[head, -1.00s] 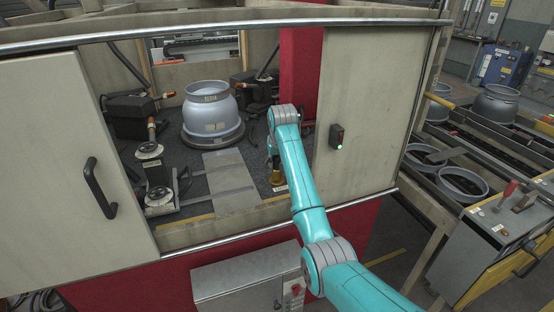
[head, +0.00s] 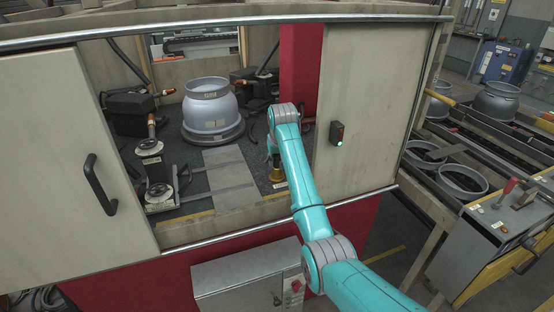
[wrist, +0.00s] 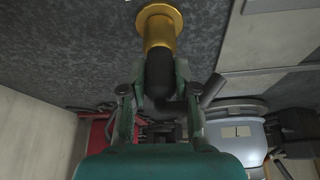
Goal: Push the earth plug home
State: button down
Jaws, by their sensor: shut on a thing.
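The earth plug (wrist: 160,76) is a dark, rounded cylinder between the fingers of my gripper (wrist: 160,70) in the wrist view. My gripper is shut on it. The plug's front end meets a brass socket (wrist: 160,32), a collar with a wide flange against the dark grey floor. The plug and socket look in line; how deep the plug sits I cannot tell. In the head view the brass socket (head: 277,173) stands on the cell floor below my wrist. My arm hides most of the gripper and plug there.
A grey flanged cylinder (head: 208,112) stands in the cell left of my arm. Clamp devices (head: 155,172) are at the front left. A pale door panel (head: 372,105) and a red post (head: 300,60) are close on the right. The cell's front sill (head: 215,228) runs beneath my arm.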

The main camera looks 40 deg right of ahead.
jog(key=c, duration=0.8)
grip_release()
jog(key=shift+r, duration=0.1)
jog(key=v, duration=1.1)
jog(key=shift+s+a+r, duration=0.1)
jog(key=shift+s+r, duration=0.1)
jog(key=shift+r, duration=0.15)
jog(key=shift+s, duration=0.1)
